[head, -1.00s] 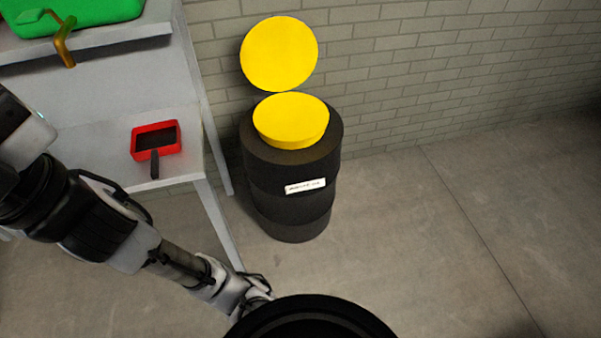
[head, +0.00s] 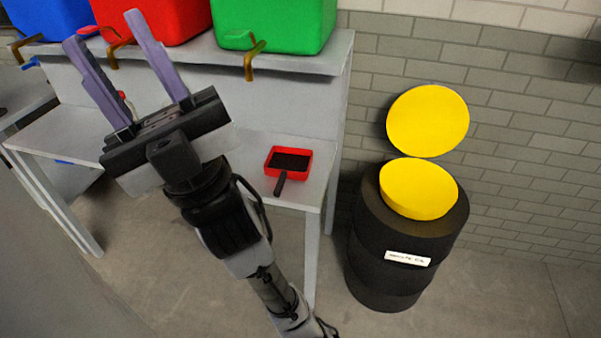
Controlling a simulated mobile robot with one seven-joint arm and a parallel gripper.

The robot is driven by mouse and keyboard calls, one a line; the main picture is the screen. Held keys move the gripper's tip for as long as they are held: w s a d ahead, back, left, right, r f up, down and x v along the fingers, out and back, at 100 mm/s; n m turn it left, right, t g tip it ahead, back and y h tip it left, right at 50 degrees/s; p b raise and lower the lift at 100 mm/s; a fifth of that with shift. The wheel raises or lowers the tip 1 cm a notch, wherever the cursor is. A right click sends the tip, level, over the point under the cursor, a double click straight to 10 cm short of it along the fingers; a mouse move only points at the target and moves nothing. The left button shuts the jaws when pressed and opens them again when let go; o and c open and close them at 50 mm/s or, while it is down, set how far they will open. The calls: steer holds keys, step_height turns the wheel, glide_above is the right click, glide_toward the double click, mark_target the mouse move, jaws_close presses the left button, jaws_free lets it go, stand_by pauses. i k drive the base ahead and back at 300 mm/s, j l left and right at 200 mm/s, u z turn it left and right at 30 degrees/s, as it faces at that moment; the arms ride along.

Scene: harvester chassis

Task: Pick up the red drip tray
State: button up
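The red drip tray (head: 288,151) is a small red-rimmed square pan with a dark inside and a dark handle pointing toward me. It sits on the lower shelf of the grey bench, near its right end. My gripper (head: 105,28) is raised up and to the left of the tray, with its two purple fingers spread wide apart. Nothing is between the fingers. The gripper is apart from the tray, and the tray is in full view.
A dark barrel (head: 408,235) with a yellow top and raised yellow lid stands right of the bench (head: 342,62). Blue (head: 48,18), red (head: 165,18) and green (head: 275,24) containers with spouts stand on the upper shelf. Floor in front is clear.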

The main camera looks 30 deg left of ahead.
mark_target(283, 163)
steer(key=i+l, duration=0.15)
steer(key=l, duration=0.15)
steer(key=i+l, duration=0.15)
steer(key=l, duration=0.2)
steer(key=i+l, duration=0.15)
steer(key=l, duration=0.15)
steer(key=i+l, duration=0.15)
steer(key=l, duration=0.15)
steer(key=l+u, duration=0.2)
steer(key=u, duration=0.25)
steer(key=i+l+u, duration=0.1)
steer(key=l+u, duration=0.15)
steer(key=u, duration=0.2)
steer(key=i+j+u, duration=0.15)
steer(key=u, duration=0.35)
steer(key=i+u, duration=0.3)
steer(key=u, duration=0.15)
steer(key=i+j, duration=0.05)
